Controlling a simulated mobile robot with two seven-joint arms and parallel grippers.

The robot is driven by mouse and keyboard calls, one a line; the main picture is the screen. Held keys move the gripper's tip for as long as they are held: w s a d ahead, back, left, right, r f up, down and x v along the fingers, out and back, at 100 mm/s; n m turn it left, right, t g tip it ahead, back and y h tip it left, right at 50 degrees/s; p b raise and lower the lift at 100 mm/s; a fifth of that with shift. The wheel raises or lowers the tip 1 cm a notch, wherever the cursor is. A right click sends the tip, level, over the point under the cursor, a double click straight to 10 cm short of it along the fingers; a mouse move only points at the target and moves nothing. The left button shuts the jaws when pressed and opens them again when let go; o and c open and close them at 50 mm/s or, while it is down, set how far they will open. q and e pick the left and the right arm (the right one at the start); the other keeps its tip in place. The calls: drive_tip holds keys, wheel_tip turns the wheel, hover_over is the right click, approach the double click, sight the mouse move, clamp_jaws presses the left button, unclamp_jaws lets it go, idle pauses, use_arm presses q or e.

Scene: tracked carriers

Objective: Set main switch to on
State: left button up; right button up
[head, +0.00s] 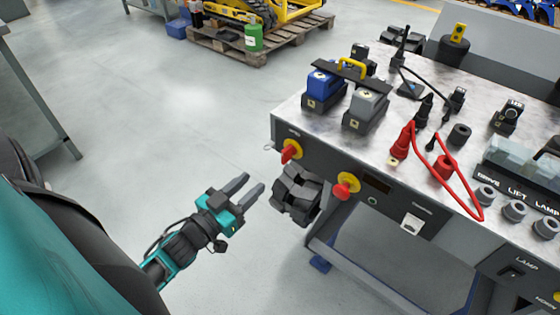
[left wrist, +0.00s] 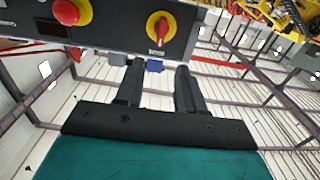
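The main switch appears to be the red rotary handle on a yellow disc (head: 291,150) at the left end of the bench's dark front panel; its label is too small to read. It also shows in the left wrist view (left wrist: 160,28), its handle nearly upright in the picture. My left gripper (head: 255,182) is open and empty, in front of the panel and apart from the switch. In the left wrist view its two fingers (left wrist: 159,66) are spread, with the switch beyond and between them. My right gripper is not in view.
A red knob on yellow (head: 346,187) sits on the panel to the right. A dark blocky thing (head: 297,194), which I cannot identify, shows between it and my left gripper. Blue (head: 324,90) and grey (head: 366,108) blocks stand on the bench top. Floor left of the bench is clear.

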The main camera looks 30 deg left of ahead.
sight(282, 156)
use_arm(q)
drive_tip(key=w, duration=0.4)
drive_tip(key=w+b, duration=0.1)
drive_tip(key=w, duration=0.6)
drive_tip(key=shift+w+d, duration=0.4)
drive_tip(key=shift+c, duration=0.4)
clamp_jaws()
